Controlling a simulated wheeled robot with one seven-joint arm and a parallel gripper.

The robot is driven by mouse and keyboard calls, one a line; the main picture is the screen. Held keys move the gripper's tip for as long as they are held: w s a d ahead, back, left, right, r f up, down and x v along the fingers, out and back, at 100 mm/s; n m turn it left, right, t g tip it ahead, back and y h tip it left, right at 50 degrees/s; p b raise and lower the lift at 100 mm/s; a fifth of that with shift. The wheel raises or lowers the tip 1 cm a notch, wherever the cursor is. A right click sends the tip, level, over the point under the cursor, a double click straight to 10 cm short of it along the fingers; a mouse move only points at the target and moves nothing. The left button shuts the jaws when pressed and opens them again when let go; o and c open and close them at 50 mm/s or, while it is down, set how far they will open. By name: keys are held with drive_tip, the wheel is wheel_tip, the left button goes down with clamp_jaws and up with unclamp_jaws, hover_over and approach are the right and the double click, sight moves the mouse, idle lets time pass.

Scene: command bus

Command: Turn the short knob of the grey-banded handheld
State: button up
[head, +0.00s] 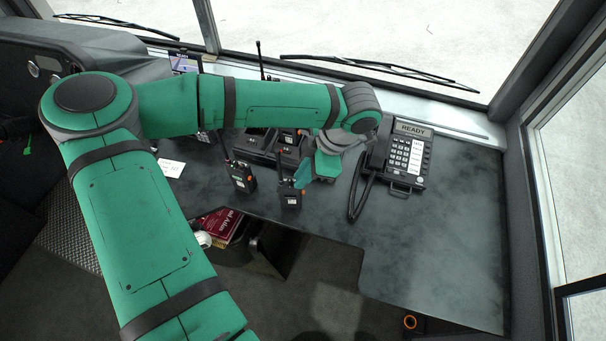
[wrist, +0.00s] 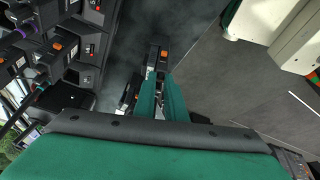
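I cannot make out a grey band on either, and the short knob is too small to tell. My gripper (head: 300,180) points down at the top right of the right handheld. In the wrist view, the teal fingers of my gripper (wrist: 161,80) are close together, with a narrow gap. A dark handheld (wrist: 157,52) with an orange button shows just beyond the tips. Whether the fingers touch it is hidden.
A charger rack (head: 287,155) holding more handhelds stands behind; it also fills the wrist view's left side (wrist: 85,50). A desk phone (head: 405,155) with a coiled cord stands right. A white card (head: 171,168) lies left. An open compartment (head: 270,245) is below. The desk's right side is clear.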

drive_tip(key=o, duration=0.4)
drive_tip(key=shift+s, duration=0.15)
drive_tip(key=v, duration=1)
drive_tip(key=shift+r, duration=0.4)
drive_tip(key=shift+d, duration=0.1)
